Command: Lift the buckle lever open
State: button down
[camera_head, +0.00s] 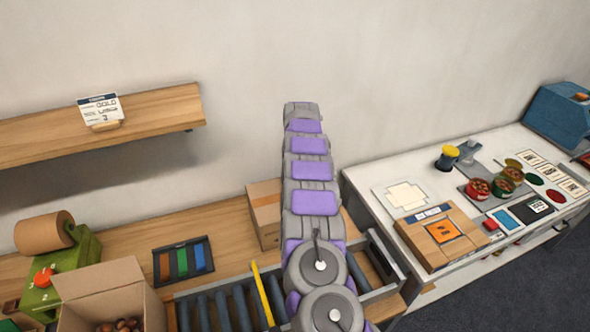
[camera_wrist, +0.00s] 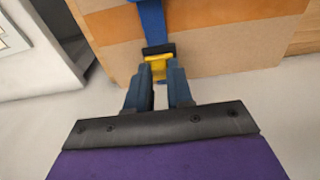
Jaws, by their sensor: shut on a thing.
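The buckle shows in the wrist view as a black frame (camera_wrist: 158,49) with a yellow lever (camera_wrist: 158,66) at its lower side. A blue strap (camera_wrist: 152,20) runs up from it along a cardboard box (camera_wrist: 205,28). My gripper (camera_wrist: 160,78) is at the buckle, its two dark fingers shut on the yellow lever. The fingertips cover the lever's sides. In the head view my purple and grey arm reaches toward the wall and hides the gripper and buckle; part of a cardboard box (camera_head: 263,215) shows beside it.
A roller conveyor (camera_head: 215,308) lies below my arm. An open carton with chestnuts (camera_head: 105,290) and a green tape dispenser (camera_head: 70,262) stand at left. A white counter (camera_head: 385,180) with bowls and a wooden board is at right. A shelf (camera_head: 160,110) sticks out from the wall.

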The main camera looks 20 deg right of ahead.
jog(key=shift+w+d+r+g+p, duration=0.25)
jog(key=shift+d+r+g+p, duration=0.1)
jog(key=shift+p, duration=0.7)
jog(key=shift+a, duration=0.15)
jog(key=shift+a+f+p, duration=0.15)
jog(key=shift+f+p, duration=0.1)
jog(key=shift+p, duration=0.15)
jog(key=shift+s, duration=0.1)
jog(key=c, duration=1)
grip_release()
jog(key=shift+a, duration=0.25)
jog(key=shift+d+r, duration=0.15)
jog(key=shift+r, duration=0.35)
notch_tip(320, 180, up, 16)
jog(key=p, duration=1.3)
jog(key=shift+w+r, duration=0.15)
jog(key=shift+w, duration=0.25)
